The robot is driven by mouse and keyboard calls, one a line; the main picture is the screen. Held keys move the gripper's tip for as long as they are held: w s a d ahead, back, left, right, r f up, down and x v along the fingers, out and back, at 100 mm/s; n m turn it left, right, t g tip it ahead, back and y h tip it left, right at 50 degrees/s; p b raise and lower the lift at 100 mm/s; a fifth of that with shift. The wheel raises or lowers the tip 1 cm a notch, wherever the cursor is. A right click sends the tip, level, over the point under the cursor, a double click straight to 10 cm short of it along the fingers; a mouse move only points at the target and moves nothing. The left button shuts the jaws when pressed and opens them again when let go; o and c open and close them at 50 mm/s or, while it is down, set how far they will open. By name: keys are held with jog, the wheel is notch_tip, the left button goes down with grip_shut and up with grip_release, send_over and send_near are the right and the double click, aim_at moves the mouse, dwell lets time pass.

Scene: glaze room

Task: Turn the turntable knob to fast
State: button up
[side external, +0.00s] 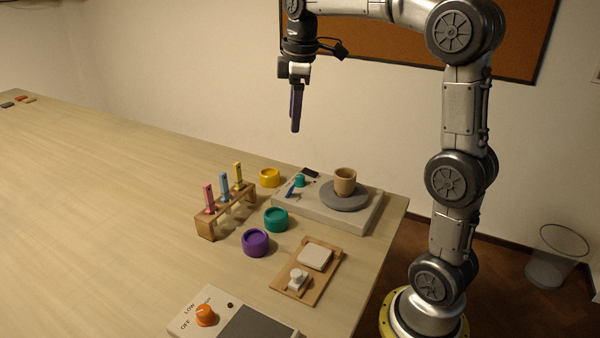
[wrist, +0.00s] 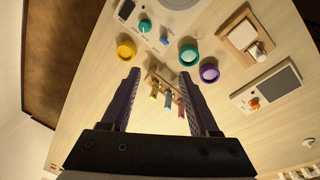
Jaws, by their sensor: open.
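The turntable unit (side external: 335,214) is a light grey box at the table's right end, with a grey round plate (side external: 345,199) holding a tan pot (side external: 345,180). Its small teal knob (side external: 300,180) stands at the left of the box, beside a dark display (side external: 310,172) and a blue mark or lever. The teal knob also shows at the top of the wrist view (wrist: 145,26); its pointer setting is too small to read. My gripper (side external: 295,130) hangs above the table, apart from the knob. In the wrist view its dark purple fingers (wrist: 159,74) are spread and empty.
Yellow (side external: 269,177), teal (side external: 276,219) and purple (side external: 255,242) round jars stand near a wooden rack (side external: 206,228) with coloured-handled tools. A wooden board (side external: 309,285) and a box with an orange knob (side external: 205,315), marked LOW and OFF, lie nearer. The table's left is mostly clear.

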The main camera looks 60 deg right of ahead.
jog(key=m+g, duration=0.1)
send_over(300, 176)
notch_tip(300, 176, down, 6)
notch_tip(300, 176, down, 13)
jog(key=shift+f, duration=0.15)
grip_shut()
dwell(0.3)
